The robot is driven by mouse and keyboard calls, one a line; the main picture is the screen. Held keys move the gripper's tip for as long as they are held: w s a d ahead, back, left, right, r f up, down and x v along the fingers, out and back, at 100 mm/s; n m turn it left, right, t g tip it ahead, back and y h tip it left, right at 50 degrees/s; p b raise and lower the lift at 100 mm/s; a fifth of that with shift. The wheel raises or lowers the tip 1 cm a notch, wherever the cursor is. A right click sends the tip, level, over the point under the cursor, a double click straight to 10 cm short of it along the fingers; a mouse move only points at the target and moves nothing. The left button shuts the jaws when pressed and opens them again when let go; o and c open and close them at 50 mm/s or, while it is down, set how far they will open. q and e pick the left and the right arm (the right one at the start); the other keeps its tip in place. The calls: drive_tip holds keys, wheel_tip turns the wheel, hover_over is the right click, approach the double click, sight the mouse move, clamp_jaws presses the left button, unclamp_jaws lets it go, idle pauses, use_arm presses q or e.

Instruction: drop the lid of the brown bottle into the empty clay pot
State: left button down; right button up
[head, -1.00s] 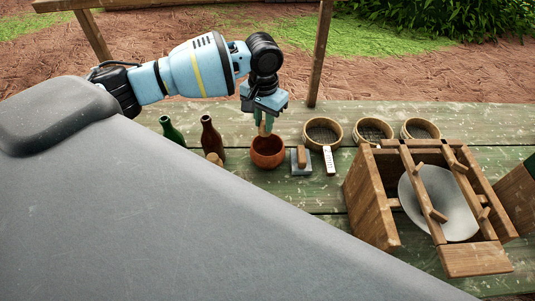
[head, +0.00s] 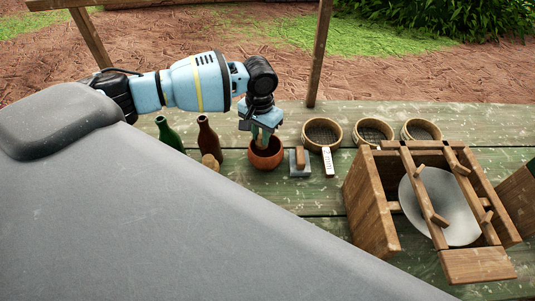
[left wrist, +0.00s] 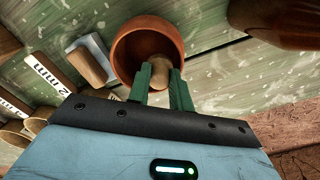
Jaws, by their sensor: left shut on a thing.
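The clay pot (head: 266,163) is a round, reddish-brown bowl on the green plank table in the head view. It also shows at the top of the left wrist view (left wrist: 126,43). My left gripper (head: 266,143) points down at the pot's mouth, with its green fingertips at or just inside the rim. In the left wrist view its fingers (left wrist: 164,78) are shut on a light-brown lid (left wrist: 161,72), seen against the pot's inside. The brown bottle (head: 208,138) stands upright left of the pot, without a visible lid. My right gripper is not in view.
A green bottle (head: 167,132) stands left of the brown one, with a small light-brown object (head: 211,161) in front. Right of the pot lie a wood-handled float (head: 300,162) and round sieves (head: 322,133). A wooden frame with a pale disc (head: 440,205) stands further right.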

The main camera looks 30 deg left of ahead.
use_arm(q)
drive_tip(key=c, duration=1.2)
unclamp_jaws()
drive_tip(key=shift+r, duration=0.1)
wheel_tip(320, 180, up, 8)
drive_tip(key=shift+f, duration=0.2)
